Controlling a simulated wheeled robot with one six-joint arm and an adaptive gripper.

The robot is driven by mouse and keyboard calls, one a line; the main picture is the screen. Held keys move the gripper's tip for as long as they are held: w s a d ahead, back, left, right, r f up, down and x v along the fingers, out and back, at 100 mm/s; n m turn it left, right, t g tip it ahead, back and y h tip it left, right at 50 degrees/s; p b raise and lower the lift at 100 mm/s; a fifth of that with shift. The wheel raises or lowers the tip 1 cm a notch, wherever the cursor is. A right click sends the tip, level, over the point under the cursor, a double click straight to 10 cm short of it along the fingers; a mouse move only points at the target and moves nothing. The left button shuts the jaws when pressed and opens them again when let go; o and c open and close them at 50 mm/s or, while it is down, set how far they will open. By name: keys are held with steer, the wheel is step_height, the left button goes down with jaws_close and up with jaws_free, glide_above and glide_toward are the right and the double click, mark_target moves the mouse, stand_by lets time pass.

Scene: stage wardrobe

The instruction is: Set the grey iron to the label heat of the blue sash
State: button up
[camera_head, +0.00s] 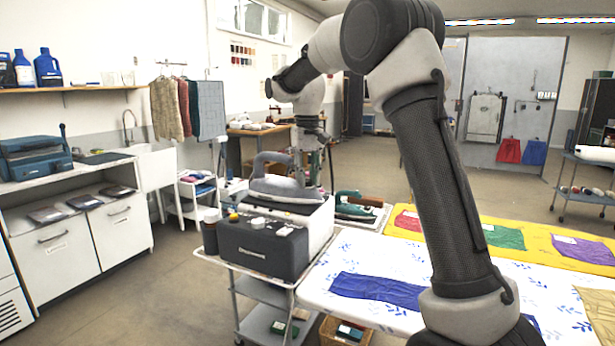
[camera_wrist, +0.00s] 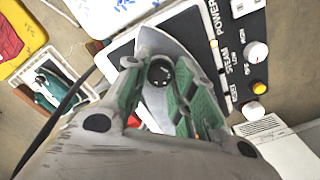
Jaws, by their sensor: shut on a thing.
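The grey iron (camera_head: 283,187) rests on the black and white steam station (camera_head: 262,245) on a trolley. In the wrist view, the pale grey iron (camera_wrist: 152,38) points toward the top of the picture. A round black dial (camera_wrist: 160,71) with small light marks sits on it. My gripper (camera_head: 308,172) is down at the iron's far side. Its green fingers stand on both sides of the dial, shut on it. The blue sash (camera_head: 378,290) lies flat on the white patterned ironing board (camera_head: 345,252). My arm hides part of it, and no readable label shows.
The station panel has knobs and a yellow button (camera_wrist: 259,88). A green iron (camera_head: 352,203) stands on a tray behind. Red, green (camera_head: 503,237) and purple (camera_head: 583,249) cloths lie on a yellow mat (camera_head: 455,225). A dark bottle (camera_head: 210,232) stands beside the station.

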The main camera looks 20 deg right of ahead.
mark_target(307, 180)
steer(key=shift+m, duration=0.5)
steer(key=o, duration=1.1)
steer(key=shift+r, duration=6.05)
